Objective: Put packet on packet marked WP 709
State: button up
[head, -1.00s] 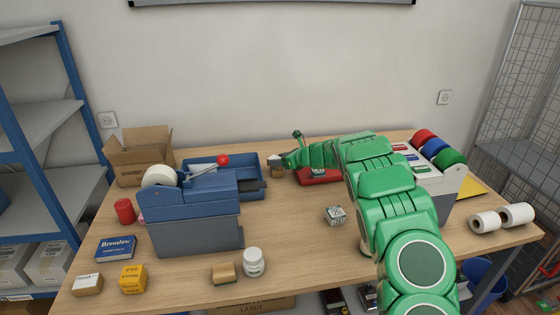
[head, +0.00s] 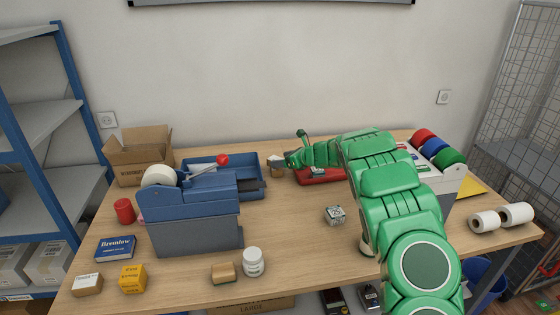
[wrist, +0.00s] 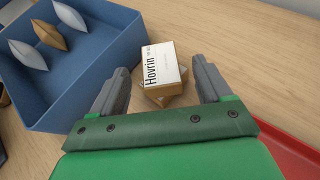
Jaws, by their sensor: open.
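A cardboard-brown packet with a white label reading "Hovrin" (wrist: 161,65) lies on top of another brown packet (wrist: 165,98), turned at an angle to it. Small print on the label is too small to read surely. In the head view the packets (head: 275,170) show small, beside the blue tray. My gripper (wrist: 160,80) is open, with one finger on each side of the stack and visible gaps to the Hovrin packet. In the head view its tip (head: 284,162) is at the stack's right. The lower packet is mostly hidden.
The blue tray (wrist: 97,86) with several pillow-shaped packs is close on the left. A red tray (head: 318,176) lies right, partly behind my arm. The table centre is fairly clear.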

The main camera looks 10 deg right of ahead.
jog(key=v, duration=1)
